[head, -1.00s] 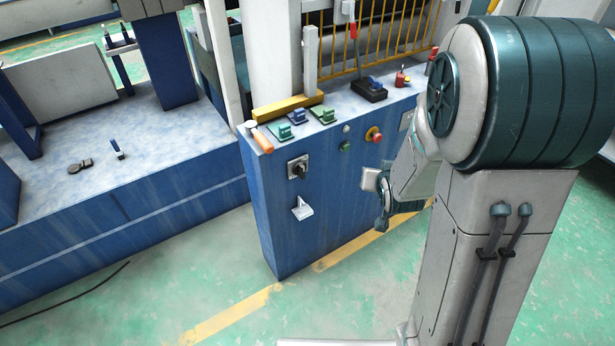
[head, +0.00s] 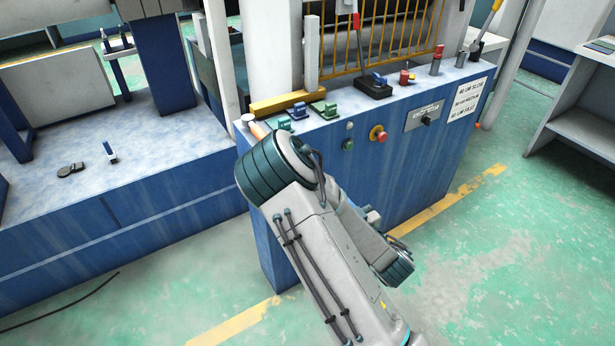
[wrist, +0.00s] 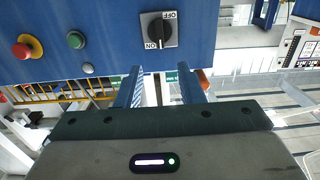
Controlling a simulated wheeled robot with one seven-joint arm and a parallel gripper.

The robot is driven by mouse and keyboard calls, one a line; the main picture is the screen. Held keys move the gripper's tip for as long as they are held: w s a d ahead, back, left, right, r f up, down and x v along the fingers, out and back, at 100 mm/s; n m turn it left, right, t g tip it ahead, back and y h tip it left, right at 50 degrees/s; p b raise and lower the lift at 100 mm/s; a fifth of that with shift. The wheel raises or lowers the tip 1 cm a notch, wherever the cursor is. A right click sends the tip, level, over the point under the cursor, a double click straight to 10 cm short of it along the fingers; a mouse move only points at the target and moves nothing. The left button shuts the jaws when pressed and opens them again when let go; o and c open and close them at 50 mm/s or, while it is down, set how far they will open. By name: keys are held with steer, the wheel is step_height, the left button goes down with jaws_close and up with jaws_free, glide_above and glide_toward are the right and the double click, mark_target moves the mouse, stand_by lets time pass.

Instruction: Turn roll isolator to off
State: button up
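The likely roll isolator (wrist: 158,30) is a black rotary knob on a pale square plate marked ON and OFF. It sits on the blue panel, top centre of the wrist view, where its lettering appears upside down. OFF is at the plate's upper right and ON at its lower left. In the head view my arm hides the knob and the gripper.
A red emergency button (wrist: 27,46), a green button (wrist: 76,40) and a grey button (wrist: 88,69) share the panel. Another black switch (head: 427,119) is on the cabinet's right side. Levers and coloured handles stand on its top. The green floor to the right is open.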

steer(key=p+x, duration=0.1)
steer(key=x, duration=1.2)
steer(key=shift+w+a, duration=0.25)
steer(key=shift+w, duration=0.1)
steer(key=shift+c, duration=0.3)
jaws_close()
